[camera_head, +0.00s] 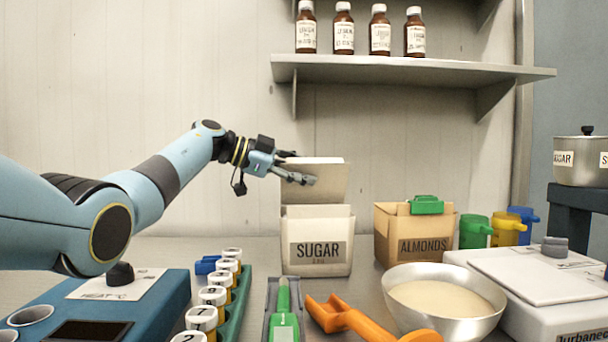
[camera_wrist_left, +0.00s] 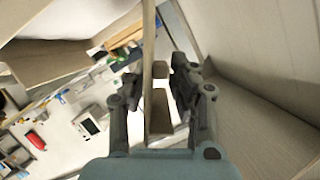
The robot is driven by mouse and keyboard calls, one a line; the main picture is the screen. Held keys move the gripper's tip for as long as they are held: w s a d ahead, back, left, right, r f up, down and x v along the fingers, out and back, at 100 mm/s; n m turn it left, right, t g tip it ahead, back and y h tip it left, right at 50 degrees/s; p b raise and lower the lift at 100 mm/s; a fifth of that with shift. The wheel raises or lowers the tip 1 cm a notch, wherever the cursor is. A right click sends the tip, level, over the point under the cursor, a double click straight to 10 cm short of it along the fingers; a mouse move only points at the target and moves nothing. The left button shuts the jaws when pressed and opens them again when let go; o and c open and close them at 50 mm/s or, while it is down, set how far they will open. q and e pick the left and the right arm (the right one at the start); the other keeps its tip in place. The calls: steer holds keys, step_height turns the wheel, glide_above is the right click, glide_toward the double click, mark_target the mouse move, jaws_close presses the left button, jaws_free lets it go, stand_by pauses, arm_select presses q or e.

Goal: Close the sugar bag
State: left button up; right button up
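The sugar bag (camera_head: 317,255) is a cream box-shaped bag labelled SUGAR, upright on the worktop. Its lid flap (camera_head: 325,182) stands raised at the back, above the bag's mouth. My left gripper (camera_head: 293,167) is at the upper left edge of the flap, with one finger in front and the other partly hidden behind it. In the left wrist view the flap (camera_wrist_left: 153,45) shows edge-on between the spread fingers of my left gripper (camera_wrist_left: 157,80). They look apart from it. My right gripper is in neither view.
The almonds bag (camera_head: 425,245) with a green clip (camera_head: 426,205) stands right of the sugar bag. A metal bowl (camera_head: 445,305), an orange tool (camera_head: 345,318) and a rack of jars (camera_head: 228,290) are in front. A shelf (camera_head: 410,70) with bottles hangs above.

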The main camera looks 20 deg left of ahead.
arm_select(q)
jaws_close()
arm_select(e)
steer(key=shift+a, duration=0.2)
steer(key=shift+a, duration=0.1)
arm_select(q)
steer(key=shift+s+p, duration=0.1)
steer(key=shift+p, duration=0.2)
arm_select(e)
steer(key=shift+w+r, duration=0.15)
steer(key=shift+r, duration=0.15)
